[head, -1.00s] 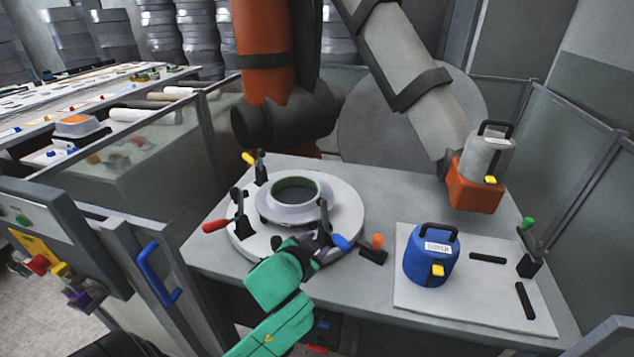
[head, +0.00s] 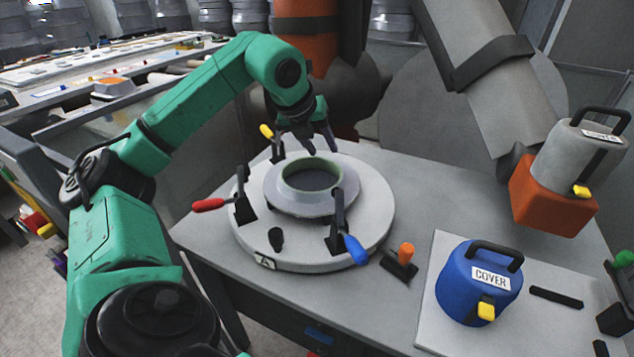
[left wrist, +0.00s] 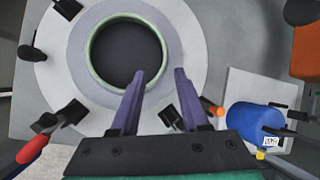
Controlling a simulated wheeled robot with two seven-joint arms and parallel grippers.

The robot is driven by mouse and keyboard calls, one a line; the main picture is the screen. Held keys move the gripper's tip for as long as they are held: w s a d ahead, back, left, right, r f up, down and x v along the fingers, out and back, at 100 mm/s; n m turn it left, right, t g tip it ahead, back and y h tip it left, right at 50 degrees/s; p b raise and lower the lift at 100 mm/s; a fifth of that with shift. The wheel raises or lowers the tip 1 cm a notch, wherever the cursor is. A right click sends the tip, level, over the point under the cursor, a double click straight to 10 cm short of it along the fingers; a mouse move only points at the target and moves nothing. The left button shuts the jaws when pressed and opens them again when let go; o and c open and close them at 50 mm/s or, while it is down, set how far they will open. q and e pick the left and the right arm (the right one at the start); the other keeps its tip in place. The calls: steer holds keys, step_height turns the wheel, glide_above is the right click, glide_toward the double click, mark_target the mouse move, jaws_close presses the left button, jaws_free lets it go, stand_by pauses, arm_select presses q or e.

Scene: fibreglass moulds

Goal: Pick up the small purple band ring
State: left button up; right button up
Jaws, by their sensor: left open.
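I cannot make out a separate small purple band ring in either view. A round mould with a green-rimmed opening (head: 312,161) and a pale lilac-grey collar (head: 310,204) sits on a round grey plate (head: 376,215); the opening's green rim also shows in the left wrist view (left wrist: 163,48). My left gripper (head: 318,148) is above the back edge of the mould, fingers pointing down. In the left wrist view the fingers (left wrist: 159,74) stand apart with nothing between them, over the near right side of the mould. My right gripper is not in view.
Toggle clamps with red (head: 208,205), blue (head: 355,250) and yellow (head: 267,131) handles stand around the plate. An orange-knobbed piece (head: 406,252) and a blue COVER canister (head: 478,283) are to the right. A large orange robot arm (head: 305,38) stands behind.

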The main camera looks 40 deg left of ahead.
mark_target(340, 177)
arm_select(q)
steer(key=p+x, duration=0.1)
steer(key=x, duration=0.3)
steer(key=p+x, duration=0.1)
steer(key=x, duration=0.4)
steer(key=d+p+x, duration=0.1)
steer(key=x, duration=0.3)
steer(key=shift+w+f, duration=0.15)
steer(key=shift+f, duration=0.3)
jaws_close()
steer(key=shift+r, duration=0.1)
stand_by(0.3)
